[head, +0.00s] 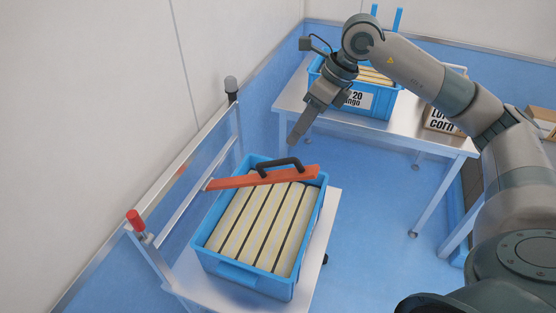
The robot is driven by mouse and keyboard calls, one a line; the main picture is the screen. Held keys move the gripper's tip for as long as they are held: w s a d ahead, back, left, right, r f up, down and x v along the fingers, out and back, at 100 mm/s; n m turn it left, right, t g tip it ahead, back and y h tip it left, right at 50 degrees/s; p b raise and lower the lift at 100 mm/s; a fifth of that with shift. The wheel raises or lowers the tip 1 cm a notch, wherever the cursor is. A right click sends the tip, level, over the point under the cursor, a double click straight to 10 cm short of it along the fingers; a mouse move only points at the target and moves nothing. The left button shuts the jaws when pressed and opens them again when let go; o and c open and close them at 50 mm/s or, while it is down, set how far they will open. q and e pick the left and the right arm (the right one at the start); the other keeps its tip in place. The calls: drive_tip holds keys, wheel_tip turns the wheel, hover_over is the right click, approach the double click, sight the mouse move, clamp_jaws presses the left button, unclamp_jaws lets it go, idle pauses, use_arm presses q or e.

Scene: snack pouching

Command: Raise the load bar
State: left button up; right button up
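The load bar (236,181) is a long orange-red bar lying across the far part of a blue crate (241,278). A black arched handle (278,165) stands on top of it. The bar's left end sticks out past the crate's left rim, near the metal rail; I cannot tell whether they touch. The crate holds several upright pale packs (255,225) in rows. My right gripper (294,140) points down, above and just beyond the handle in the picture, apart from it. Its finger gap is not clear from this angle. My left gripper is out of view.
The crate stands on a white bench (318,240) beside a metal rail with a red-capped post (135,220) and a dark-capped post (232,88). Behind is a white table (425,138) with another blue crate (373,100) and cardboard boxes (445,118). A wall closes the left.

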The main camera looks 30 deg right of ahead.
sight(278, 165)
drive_tip(key=p+x, duration=0.3)
drive_tip(key=x, duration=0.8)
drive_tip(key=shift+a, duration=0.2)
drive_tip(key=shift+p+x, duration=0.3)
drive_tip(key=shift+x, duration=0.45)
clamp_jaws()
